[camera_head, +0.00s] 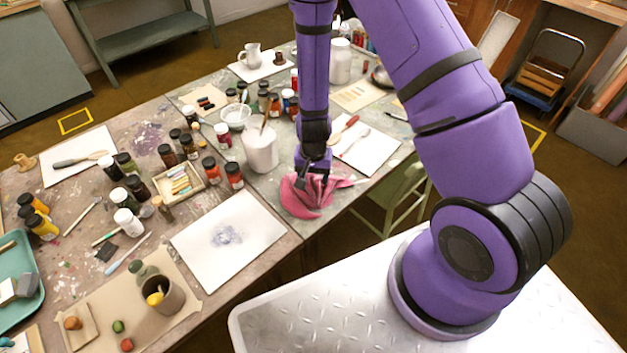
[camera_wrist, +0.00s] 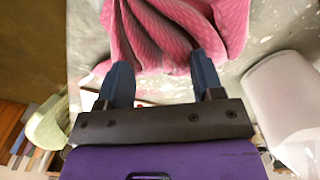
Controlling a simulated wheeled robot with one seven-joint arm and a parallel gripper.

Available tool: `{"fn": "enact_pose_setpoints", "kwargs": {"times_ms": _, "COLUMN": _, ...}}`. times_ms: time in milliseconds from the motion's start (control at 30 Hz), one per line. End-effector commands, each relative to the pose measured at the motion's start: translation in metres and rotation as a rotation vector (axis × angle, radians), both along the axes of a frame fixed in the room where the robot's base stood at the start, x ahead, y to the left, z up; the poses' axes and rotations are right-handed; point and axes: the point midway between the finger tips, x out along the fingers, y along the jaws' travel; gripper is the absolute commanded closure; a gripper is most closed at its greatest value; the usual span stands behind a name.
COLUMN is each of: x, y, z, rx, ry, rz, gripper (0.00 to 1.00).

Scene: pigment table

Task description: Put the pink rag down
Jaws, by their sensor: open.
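The pink rag (camera_head: 303,197) lies crumpled on the table near its front edge, below my gripper (camera_head: 315,178). In the wrist view the rag (camera_wrist: 180,30) fills the top middle, with ridged folds spreading away from my gripper (camera_wrist: 160,75). The two blue fingers stand apart, one at each side of the rag's near end. The rag rests on the grey tabletop (camera_wrist: 265,30). Whether the fingertips still touch the cloth is hard to tell.
A white jar (camera_head: 261,150) with brushes stands left of the rag, and it shows close to my gripper in the wrist view (camera_wrist: 282,100). A white sheet (camera_head: 365,147) with a spoon lies to the right. A green chair (camera_head: 398,190) stands by the table edge. Paint bottles (camera_head: 234,175) crowd the left.

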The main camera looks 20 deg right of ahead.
Motion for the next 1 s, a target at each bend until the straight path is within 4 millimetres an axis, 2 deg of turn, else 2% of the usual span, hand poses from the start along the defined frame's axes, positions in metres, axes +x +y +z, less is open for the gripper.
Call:
{"fn": "enact_pose_setpoints", "kwargs": {"times_ms": 300, "x": 0.001, "y": 0.0, "z": 0.052, "rx": 0.0, "ry": -0.004, "rz": 0.001, "gripper": 0.39}}
{"fn": "enact_pose_setpoints", "kwargs": {"times_ms": 500, "x": 0.0, "y": 0.0, "z": 0.078, "rx": 0.0, "ry": -0.002, "rz": 0.0, "gripper": 0.39}}
{"fn": "enact_pose_setpoints", "kwargs": {"times_ms": 700, "x": 0.0, "y": 0.0, "z": 0.092, "rx": 0.0, "ry": -0.001, "rz": -0.001, "gripper": 0.39}}
{"fn": "enact_pose_setpoints", "kwargs": {"times_ms": 933, "x": 0.0, "y": 0.0, "z": 0.098, "rx": 0.002, "ry": -0.004, "rz": 0.002, "gripper": 0.39}}
{"fn": "enact_pose_setpoints", "kwargs": {"times_ms": 1000, "x": 0.002, "y": 0.001, "z": 0.107, "rx": 0.011, "ry": -0.013, "rz": 0.009, "gripper": 0.39}}
